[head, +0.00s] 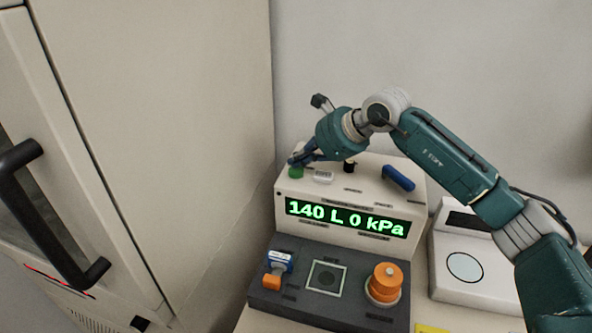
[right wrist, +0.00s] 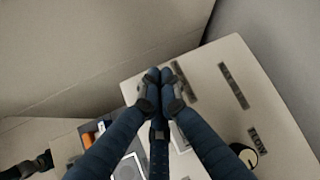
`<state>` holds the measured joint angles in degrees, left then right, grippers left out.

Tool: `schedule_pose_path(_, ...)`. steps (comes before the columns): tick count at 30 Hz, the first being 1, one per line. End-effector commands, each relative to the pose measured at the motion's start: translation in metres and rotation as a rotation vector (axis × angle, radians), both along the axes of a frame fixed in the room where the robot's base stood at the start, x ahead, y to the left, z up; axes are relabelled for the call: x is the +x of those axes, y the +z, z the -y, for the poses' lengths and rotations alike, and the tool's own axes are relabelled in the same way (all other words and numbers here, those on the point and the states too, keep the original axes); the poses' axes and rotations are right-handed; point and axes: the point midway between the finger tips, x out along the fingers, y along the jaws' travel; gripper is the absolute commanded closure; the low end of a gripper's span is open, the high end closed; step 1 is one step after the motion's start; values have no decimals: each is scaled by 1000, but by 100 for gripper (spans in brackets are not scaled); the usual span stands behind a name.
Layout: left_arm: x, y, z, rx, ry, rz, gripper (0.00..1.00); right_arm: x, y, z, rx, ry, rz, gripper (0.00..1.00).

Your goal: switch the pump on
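A cream device (head: 345,184) with a green display reading "140 L 0 kPa" stands at the centre of the head view. A green button (head: 296,173) sits at the left end of its top. My right gripper (head: 294,161) is directly above or on this button, fingers pointing down; I cannot tell if they touch. In the right wrist view its fingertips (right wrist: 160,76) are together with nothing between them, and they hide the button. A black knob (head: 349,166) and a blue lever (head: 398,178) are also on top. My left gripper is not in the head view.
A white scale-like instrument (head: 470,285) stands at the right. A tall cabinet with a black handle (head: 35,215) stands close at the left.

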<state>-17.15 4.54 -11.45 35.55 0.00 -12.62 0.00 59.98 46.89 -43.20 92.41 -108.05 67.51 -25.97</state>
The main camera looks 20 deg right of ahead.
Motion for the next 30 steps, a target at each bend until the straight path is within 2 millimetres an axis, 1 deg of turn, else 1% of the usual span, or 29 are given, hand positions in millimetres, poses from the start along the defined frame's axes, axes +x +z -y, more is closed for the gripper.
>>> schedule_pose_path(30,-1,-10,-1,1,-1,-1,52,0,-13,0,-1,0,-2,100)
